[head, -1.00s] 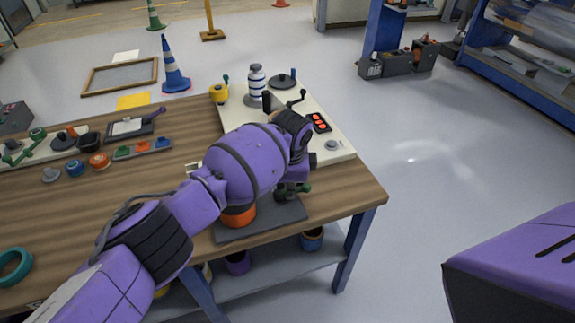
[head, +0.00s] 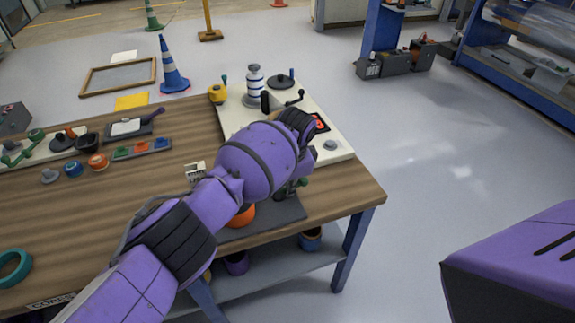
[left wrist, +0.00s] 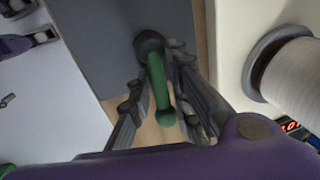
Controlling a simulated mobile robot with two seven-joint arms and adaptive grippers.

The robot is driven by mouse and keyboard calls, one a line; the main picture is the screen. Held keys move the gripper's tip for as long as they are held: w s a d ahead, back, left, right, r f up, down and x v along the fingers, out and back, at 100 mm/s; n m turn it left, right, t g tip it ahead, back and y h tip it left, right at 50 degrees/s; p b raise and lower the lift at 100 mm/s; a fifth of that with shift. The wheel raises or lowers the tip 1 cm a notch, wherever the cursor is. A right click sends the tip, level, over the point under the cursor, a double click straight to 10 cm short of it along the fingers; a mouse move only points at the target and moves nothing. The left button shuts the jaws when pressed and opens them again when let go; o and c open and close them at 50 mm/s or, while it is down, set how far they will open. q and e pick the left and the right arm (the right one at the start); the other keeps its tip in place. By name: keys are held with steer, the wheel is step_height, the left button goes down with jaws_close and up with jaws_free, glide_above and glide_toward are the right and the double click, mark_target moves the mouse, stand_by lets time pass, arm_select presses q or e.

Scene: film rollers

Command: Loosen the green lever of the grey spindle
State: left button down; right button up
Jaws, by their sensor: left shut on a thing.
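The green lever (left wrist: 160,88) shows in the left wrist view, with a dark round hub (left wrist: 149,44) at its far end and a small green knob at its near end. My left gripper (left wrist: 158,68) is shut on the lever, a finger on each side. In the head view my left arm covers most of this spot; only a bit of green (head: 301,182) and dark finger parts show past the wrist, above the dark grey mat (head: 272,220). The grey spindle's body is mostly hidden. My right gripper is out of view.
A cream panel (head: 338,146) with a white-and-blue roll (head: 254,80), a black crank and a red display lies behind. In the left wrist view a white roll (left wrist: 293,72) stands close on the right. The table's right edge is near.

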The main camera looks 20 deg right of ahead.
arm_select(q)
steer(key=shift+s+a+f, duration=0.1)
steer(key=shift+s+f, duration=0.35)
steer(key=shift+f, duration=0.1)
steer(key=c, duration=1.7)
jaws_free()
steer(key=shift+r, duration=0.1)
steer(key=shift+w+r, duration=0.15)
steer(key=shift+r, duration=0.05)
steer(key=shift+r, duration=0.15)
steer(key=r, duration=0.4)
steer(key=s+r, duration=0.1)
steer(key=r, duration=0.2)
steer(key=s+r, duration=0.1)
steer(key=r, duration=0.3)
steer(key=shift+r, duration=0.3)
